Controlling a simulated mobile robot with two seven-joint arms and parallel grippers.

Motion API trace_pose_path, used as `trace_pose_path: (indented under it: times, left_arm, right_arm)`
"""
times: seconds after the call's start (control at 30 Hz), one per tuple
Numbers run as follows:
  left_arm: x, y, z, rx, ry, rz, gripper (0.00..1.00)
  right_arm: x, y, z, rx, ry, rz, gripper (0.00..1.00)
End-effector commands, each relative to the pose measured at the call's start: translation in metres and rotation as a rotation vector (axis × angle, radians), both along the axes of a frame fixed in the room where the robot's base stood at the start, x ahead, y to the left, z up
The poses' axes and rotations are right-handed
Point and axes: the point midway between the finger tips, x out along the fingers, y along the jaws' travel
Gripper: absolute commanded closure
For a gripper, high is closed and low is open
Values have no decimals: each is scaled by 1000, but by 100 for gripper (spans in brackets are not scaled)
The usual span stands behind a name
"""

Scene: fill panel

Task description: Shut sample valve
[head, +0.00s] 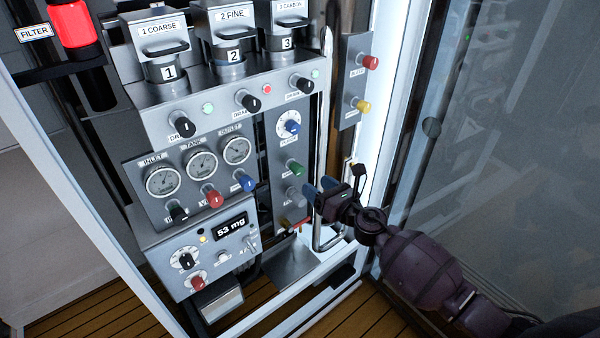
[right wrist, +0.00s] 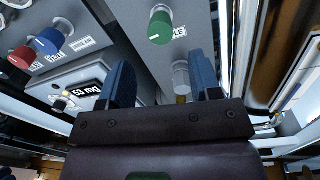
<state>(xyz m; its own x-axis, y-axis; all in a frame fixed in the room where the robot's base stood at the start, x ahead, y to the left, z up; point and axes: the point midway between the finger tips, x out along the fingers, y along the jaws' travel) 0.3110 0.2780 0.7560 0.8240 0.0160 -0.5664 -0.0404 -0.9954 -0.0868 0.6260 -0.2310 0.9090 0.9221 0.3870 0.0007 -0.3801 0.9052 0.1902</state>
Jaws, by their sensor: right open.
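A green knob (head: 294,168) sits on the narrow grey panel right of the gauges. It also shows in the right wrist view (right wrist: 160,27), beside a partly readable label that seems to end in "LE". Below it is a grey knob (head: 294,196), seen between my fingers in the right wrist view (right wrist: 181,76). A brass fitting (head: 285,223) is lower on that panel. I cannot read for sure which one is the sample valve. My right gripper (head: 322,188) is open and empty, with blue fingers pointing toward the grey knob. My left gripper is not in view.
A red knob (head: 214,198) and a blue knob (head: 247,183) stand out left of the narrow panel. A display (head: 230,226) reads 53 mg. Red (head: 370,62) and yellow (head: 362,106) knobs are on the upper right side panel. A glass door (head: 500,150) stands open at right.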

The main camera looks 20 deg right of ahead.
Motion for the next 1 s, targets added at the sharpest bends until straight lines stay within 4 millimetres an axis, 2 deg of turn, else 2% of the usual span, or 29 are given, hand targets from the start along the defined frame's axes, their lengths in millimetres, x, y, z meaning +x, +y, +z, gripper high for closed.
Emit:
trace_pose_path:
  times: [0.2, 0.4, 0.6, 0.87, 1.0]
  left_arm:
    - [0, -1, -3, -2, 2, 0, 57]
    - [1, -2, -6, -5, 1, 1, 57]
    - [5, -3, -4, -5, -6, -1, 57]
    - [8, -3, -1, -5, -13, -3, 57]
    - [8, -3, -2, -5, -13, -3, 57]
  right_arm:
    - [36, 15, 0, 2, 1, 0, 42]
    - [57, 24, -1, 3, 1, -1, 42]
    - [66, 27, 0, 3, 1, -1, 42]
    - [66, 28, 0, 3, 1, -1, 42]
    - [66, 27, 0, 3, 1, -1, 64]
